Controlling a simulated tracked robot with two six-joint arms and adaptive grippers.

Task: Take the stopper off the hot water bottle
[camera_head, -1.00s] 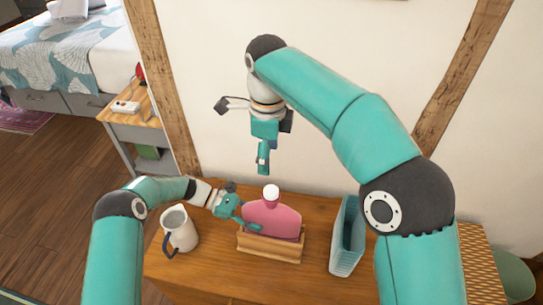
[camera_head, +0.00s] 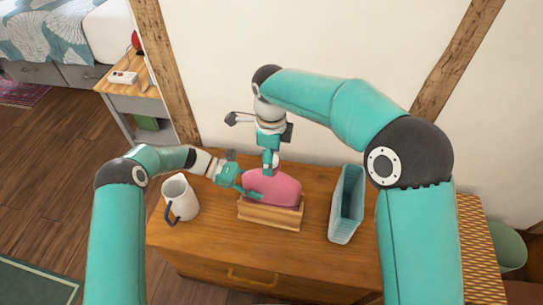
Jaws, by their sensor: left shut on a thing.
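The pink hot water bottle (camera_head: 278,187) stands upright in a wooden holder (camera_head: 268,219) on the wooden dresser. My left gripper (camera_head: 248,190) is at the bottle's left side, shut on the bottle. My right gripper (camera_head: 270,165) points down from above, right at the bottle's neck. It covers the neck and the white stopper, so I cannot see the stopper. I cannot tell whether the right fingers are open or closed around it.
A white jug (camera_head: 180,194) with a dark handle stands left on the dresser (camera_head: 315,262). A tall teal basket (camera_head: 346,207) stands to the right. The wall (camera_head: 340,50) is close behind. A bedside table (camera_head: 128,85) is at the upper left.

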